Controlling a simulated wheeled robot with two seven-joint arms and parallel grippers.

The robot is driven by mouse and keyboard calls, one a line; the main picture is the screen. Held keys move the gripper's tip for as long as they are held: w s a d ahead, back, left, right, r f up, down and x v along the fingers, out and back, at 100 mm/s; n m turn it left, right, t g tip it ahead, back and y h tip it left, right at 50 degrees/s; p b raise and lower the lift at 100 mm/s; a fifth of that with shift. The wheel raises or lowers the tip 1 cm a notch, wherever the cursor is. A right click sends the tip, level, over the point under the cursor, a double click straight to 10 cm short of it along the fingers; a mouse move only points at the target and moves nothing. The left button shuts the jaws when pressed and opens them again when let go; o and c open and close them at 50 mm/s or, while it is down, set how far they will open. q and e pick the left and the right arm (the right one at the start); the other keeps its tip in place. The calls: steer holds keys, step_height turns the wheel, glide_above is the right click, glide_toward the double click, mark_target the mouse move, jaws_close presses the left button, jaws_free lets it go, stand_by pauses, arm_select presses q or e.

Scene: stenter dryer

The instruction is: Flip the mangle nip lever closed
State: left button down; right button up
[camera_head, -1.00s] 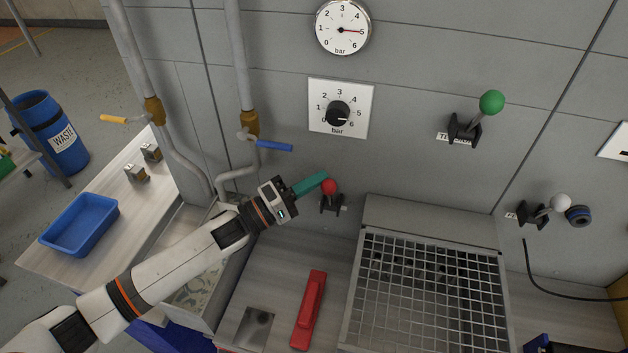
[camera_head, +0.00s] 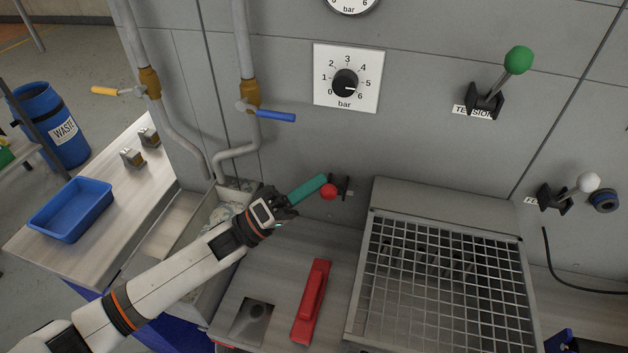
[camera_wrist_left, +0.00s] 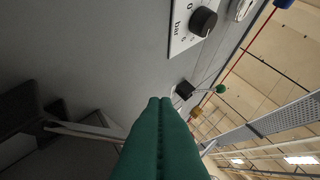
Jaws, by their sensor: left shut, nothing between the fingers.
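The lever with the red knob (camera_head: 328,192) is on the grey wall panel, left of the mesh guard. Its dark bracket (camera_head: 342,186) is partly visible behind, and the knob sits low and to the left of it. Its label is not readable. My left gripper (camera_head: 322,180), with teal fingers, is shut and empty; its tips are right at the knob's upper left, and whether they touch it I cannot tell. The shut fingers (camera_wrist_left: 160,105) fill the lower middle of the left wrist view, where the red knob does not show. My right gripper is not in view.
A green-knobbed lever (camera_head: 518,60) labelled tension and a white-knobbed lever (camera_head: 588,182) are to the right. A pressure dial (camera_head: 345,83) is above, a blue-handled valve (camera_head: 275,116) left. A red bar (camera_head: 311,302) and mesh guard (camera_head: 440,290) are below.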

arm_select(q)
steer(key=shift+s+a+f, duration=0.1)
steer(key=shift+s+f, duration=0.8)
steer(key=shift+f, duration=0.15)
steer(key=shift+f+b, duration=0.1)
steer(key=shift+b, duration=0.2)
steer(key=shift+s+a+f, duration=0.1)
steer(key=shift+a+f, duration=0.05)
steer(key=s+a+b, duration=0.4)
steer(key=s+a, duration=0.1)
steer(key=a, duration=0.6)
steer(key=shift+s+a, duration=0.25)
steer(key=shift+s, duration=0.15)
